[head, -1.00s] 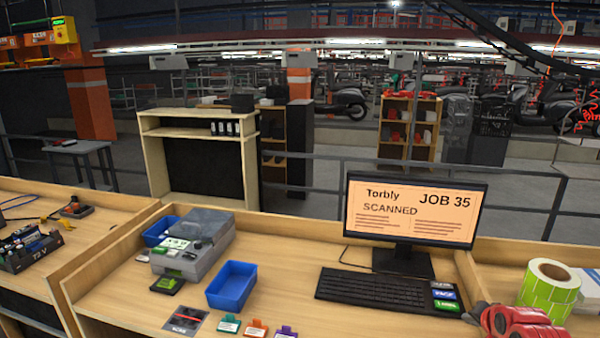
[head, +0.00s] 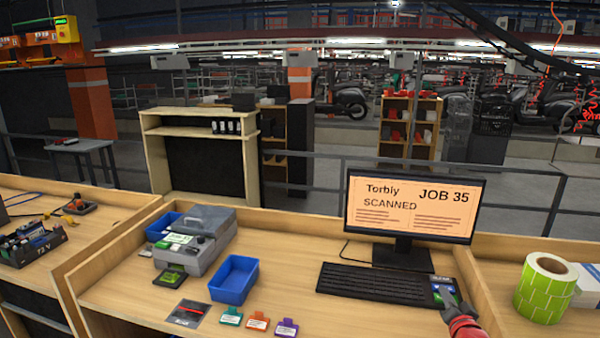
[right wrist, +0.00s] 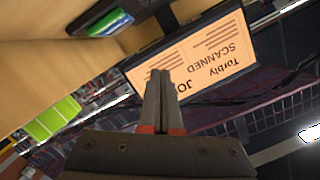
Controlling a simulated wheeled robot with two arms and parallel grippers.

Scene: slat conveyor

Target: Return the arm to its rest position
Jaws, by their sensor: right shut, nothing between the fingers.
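My right gripper (head: 447,307) shows at the lower right of the head view, just in front of the small coloured cards (head: 443,287) at the keyboard's right end. Only its dark fingers and part of the red wrist show. In the right wrist view its two fingers (right wrist: 160,75) lie together, shut with nothing between them. Beyond them the monitor (right wrist: 215,60) appears tilted. My left gripper is not in the head view.
The monitor (head: 412,207) reads "JOB 35 SCANNED", with a keyboard (head: 370,283) before it. A green label roll (head: 545,290) stands at right. A blue bin (head: 234,279), grey case (head: 205,250) and several coloured tags (head: 258,320) are at left.

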